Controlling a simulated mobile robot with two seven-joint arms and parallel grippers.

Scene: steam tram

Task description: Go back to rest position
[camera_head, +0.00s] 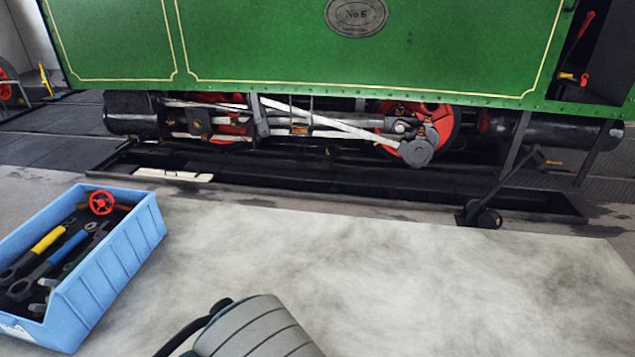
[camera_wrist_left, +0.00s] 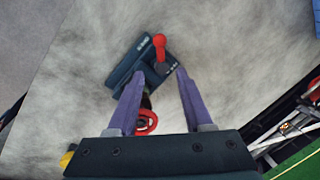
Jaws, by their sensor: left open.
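My left gripper (camera_wrist_left: 160,100) shows in the left wrist view, with its two purple fingers spread apart and nothing held between the tips. Beyond the fingers is a dark blue-grey block with a red knob (camera_wrist_left: 158,45); I cannot tell whether it is part of my own body. A red ring (camera_wrist_left: 146,122) is partly hidden by the left finger and the gripper body. A small yellow piece (camera_wrist_left: 66,158) shows at the gripper's lower left. Neither gripper is in the head view, and my right gripper is in no view.
A blue crate (camera_head: 118,262) of tools stands at left, with a red handwheel (camera_head: 101,202) at its far end. The green tram (camera_head: 270,50) stands across the back beyond a dark floor pit (camera_head: 330,180). A grey ribbed object (camera_head: 258,330) is cut off at the bottom.

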